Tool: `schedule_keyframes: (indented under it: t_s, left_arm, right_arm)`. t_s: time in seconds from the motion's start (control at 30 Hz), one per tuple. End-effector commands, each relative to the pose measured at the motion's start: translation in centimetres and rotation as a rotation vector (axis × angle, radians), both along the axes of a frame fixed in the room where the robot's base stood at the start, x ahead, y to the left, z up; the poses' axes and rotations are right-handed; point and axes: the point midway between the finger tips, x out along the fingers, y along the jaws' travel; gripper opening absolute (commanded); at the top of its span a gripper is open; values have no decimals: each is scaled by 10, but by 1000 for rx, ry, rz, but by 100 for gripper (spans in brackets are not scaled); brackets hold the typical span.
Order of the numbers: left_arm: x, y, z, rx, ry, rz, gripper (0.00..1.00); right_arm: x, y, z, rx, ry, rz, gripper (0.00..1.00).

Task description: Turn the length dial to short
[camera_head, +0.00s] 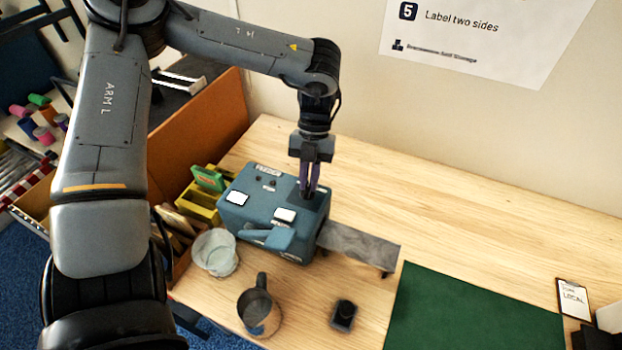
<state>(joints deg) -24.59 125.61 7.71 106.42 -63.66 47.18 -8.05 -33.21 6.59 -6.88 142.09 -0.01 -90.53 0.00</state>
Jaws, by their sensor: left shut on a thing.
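A blue-grey machine (256,212) stands on the wooden table, with white labels and a lever-like blue part (280,238) on its front. My left gripper (309,192) points straight down at the right end of the machine's top. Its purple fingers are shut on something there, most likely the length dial. The dial itself is hidden by the fingers and too small to make out, so its setting cannot be read. My right gripper is not in view.
A grey outfeed plate (358,243) sticks out right of the machine. A metal mug (259,308), a clear bowl (214,252) and a small black stamp-like object (344,315) stand in front. A green mat (470,310) lies at right; the back right table is clear.

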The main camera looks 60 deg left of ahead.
Motion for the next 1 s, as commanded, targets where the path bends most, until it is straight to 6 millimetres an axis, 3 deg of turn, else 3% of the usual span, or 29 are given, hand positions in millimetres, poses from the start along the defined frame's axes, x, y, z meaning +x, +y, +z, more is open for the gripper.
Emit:
schedule_keyframes:
  t_s: [0.5,1.0]
  left_arm:
    - [-5,2,3,-6,-2,441,0]
    - [-8,3,1,-1,0,610,0]
  right_arm:
    - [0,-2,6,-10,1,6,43]
    - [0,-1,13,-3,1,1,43]
